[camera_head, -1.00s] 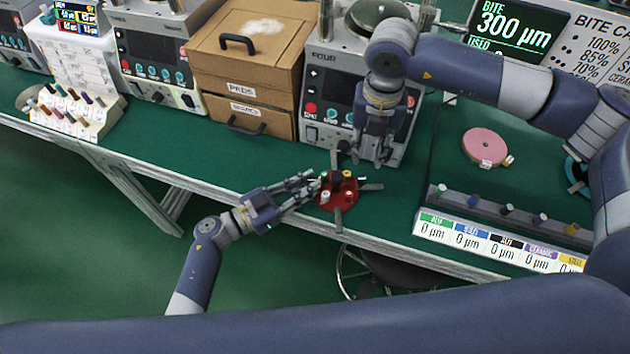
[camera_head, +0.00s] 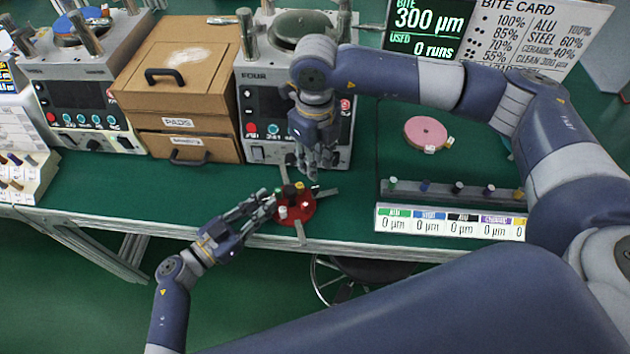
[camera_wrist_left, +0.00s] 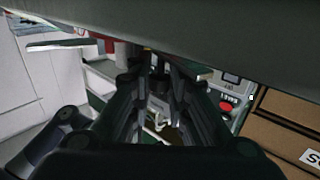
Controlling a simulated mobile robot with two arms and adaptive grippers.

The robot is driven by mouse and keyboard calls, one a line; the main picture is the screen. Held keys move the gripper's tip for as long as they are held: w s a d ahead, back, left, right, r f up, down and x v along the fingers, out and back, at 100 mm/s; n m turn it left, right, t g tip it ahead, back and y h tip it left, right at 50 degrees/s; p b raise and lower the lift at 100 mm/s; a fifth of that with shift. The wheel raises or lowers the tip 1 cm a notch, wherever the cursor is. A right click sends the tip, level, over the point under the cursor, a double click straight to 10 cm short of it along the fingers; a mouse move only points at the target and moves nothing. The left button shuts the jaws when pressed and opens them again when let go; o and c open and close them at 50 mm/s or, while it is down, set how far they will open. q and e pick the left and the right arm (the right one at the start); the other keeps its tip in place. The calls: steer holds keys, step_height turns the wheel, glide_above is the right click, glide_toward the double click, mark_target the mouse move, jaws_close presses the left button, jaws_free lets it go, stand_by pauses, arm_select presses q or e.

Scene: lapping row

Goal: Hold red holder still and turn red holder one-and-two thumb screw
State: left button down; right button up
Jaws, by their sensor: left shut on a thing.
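The red holder (camera_head: 297,217) is a round red disc near the front edge of the green bench, with small black, yellow and pale upright pieces on top. Grey bars stick out from its rim. My left gripper (camera_head: 268,201) comes in from the left and is shut on the holder's left side; its fingers hide what they grip there. My right gripper (camera_head: 319,172) points down just behind and right of the holder, apart from it. Its finger gap is too small to tell. I cannot tell which piece is the one-and-two thumb screw. The left wrist view shows mostly my dark fingers (camera_wrist_left: 160,100).
A machine marked FOUR (camera_head: 262,100) stands close behind the right gripper. Brown drawer boxes (camera_head: 185,95) are left of it. A pink disc (camera_head: 425,133) and a rack of coloured pegs (camera_head: 450,196) lie to the right. A stool (camera_head: 350,275) is under the bench edge.

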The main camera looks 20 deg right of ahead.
mark_target(315, 187)
step_height(315, 187, down, 9)
steer(key=shift+r, duration=0.15)
jaws_close()
